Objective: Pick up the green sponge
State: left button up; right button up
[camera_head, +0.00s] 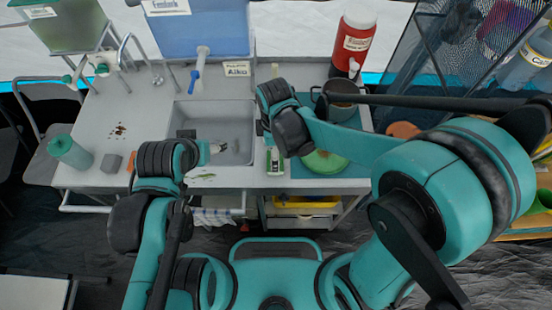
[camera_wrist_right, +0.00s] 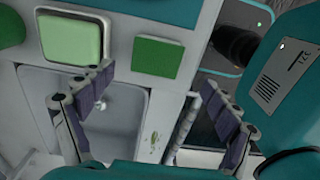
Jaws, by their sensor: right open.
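The green sponge (camera_wrist_right: 156,57) shows in the right wrist view as a flat green block on the pale counter. It lies just beyond and between the fingertips of my right gripper (camera_wrist_right: 155,82), which is open with nothing between its fingers. In the head view my right wrist is over the counter just right of the sink, and it hides most of that gripper. I cannot clearly make out the sponge in the head view. My left gripper (camera_head: 213,148) is over the sink's front left part, and its fingers are too hidden to judge.
The sink (camera_head: 225,155) is left of my right wrist and also shows in the right wrist view (camera_wrist_right: 127,137). A pot (camera_head: 341,94), a green round item (camera_head: 325,163) and a red jug (camera_head: 354,42) stand to the right.

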notch_tip(320, 180, down, 2)
jog(key=shift+f+b, duration=0.15)
jog(key=shift+b, duration=0.2)
jog(key=f, duration=0.1)
jog(key=f+b, duration=0.1)
jog(key=f, duration=0.1)
jog(key=f+b, duration=0.1)
jog(key=f, duration=0.1)
jog(key=shift+w+f, duration=0.1)
jog(key=shift+w, duration=0.2)
jog(key=shift+c, duration=0.9)
jog(key=c, duration=0.8)
jog(key=shift+r, duration=0.7)
jog(key=r, duration=0.1)
jog(key=r+p, duration=0.1)
jog(key=s+d+r+p, duration=0.1)
jog(key=r, duration=0.1)
jog(key=s+d+r+p, duration=0.1)
jog(key=s+d+r, duration=0.1)
jog(key=s+d+r+p, duration=0.1)
jog(key=s+d+r, duration=0.1)
jog(key=s, duration=0.1)
jog(key=s+d+r+p, duration=0.1)
jog(key=s+d, duration=0.1)
jog(key=s, duration=0.1)
jog(key=shift+d+r+p, duration=0.35)
jog(key=shift+r+p, duration=0.05)
